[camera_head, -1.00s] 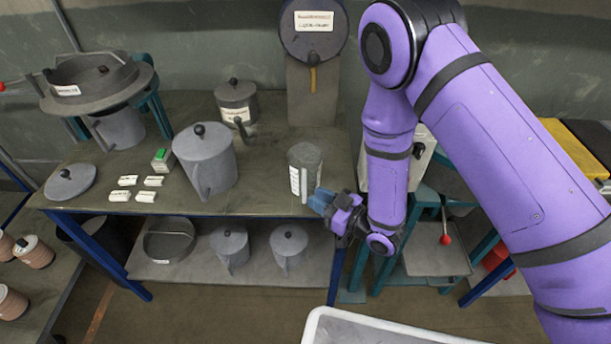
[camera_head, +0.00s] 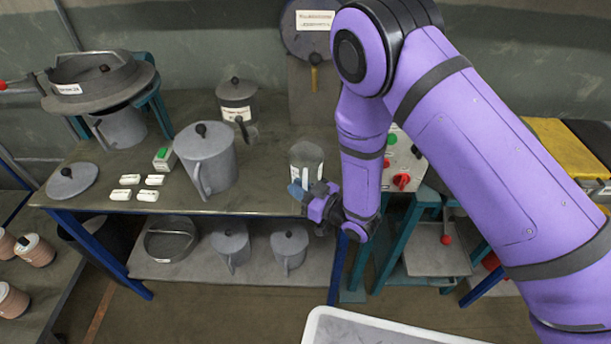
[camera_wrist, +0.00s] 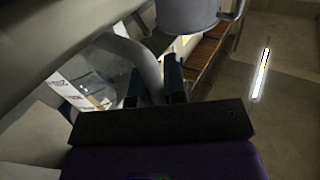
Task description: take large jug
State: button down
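A tall grey jug (camera_head: 306,156) with a white scale label stands upright at the right front of the workbench, its handle towards me. My gripper (camera_head: 297,190) is at this handle, low on the jug's front side. In the wrist view the fingers (camera_wrist: 154,88) are apart, with a curved grey handle (camera_wrist: 148,66) between them; firm contact on both sides is not clear. A bigger grey lidded jug (camera_head: 207,158) stands upright left of it on the bench, apart from my gripper. Which of them is the large jug cannot be told from labels.
A small labelled can (camera_head: 237,98) stands behind. White blocks (camera_head: 125,180), a green-white box (camera_head: 164,158) and a round lid (camera_head: 72,181) lie left. Lidded jugs (camera_head: 230,240) and a pan (camera_head: 171,240) stand on the lower shelf. A control box (camera_head: 402,168) is right.

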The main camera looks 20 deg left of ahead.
aim_at(304, 183)
jog(key=shift+r, duration=0.15)
jog(key=shift+r, duration=0.5)
jog(key=shift+s+d+r, duration=0.1)
jog(key=shift+s+r, duration=0.1)
jog(key=shift+r, duration=0.4)
jog(key=shift+s+d+r, duration=0.1)
jog(key=shift+s+r, duration=0.1)
jog(key=shift+r, duration=0.4)
jog(key=s+d, duration=0.3)
jog(key=s, duration=0.4)
jog(key=s+d+r, duration=0.1)
jog(key=s+d, duration=0.2)
jog(key=s, duration=0.4)
jog(key=shift+r, duration=0.2)
jog(key=c, duration=1.8)
grip_release()
jog(key=shift+d, duration=0.1)
jog(key=shift+w, duration=0.1)
grip_shut()
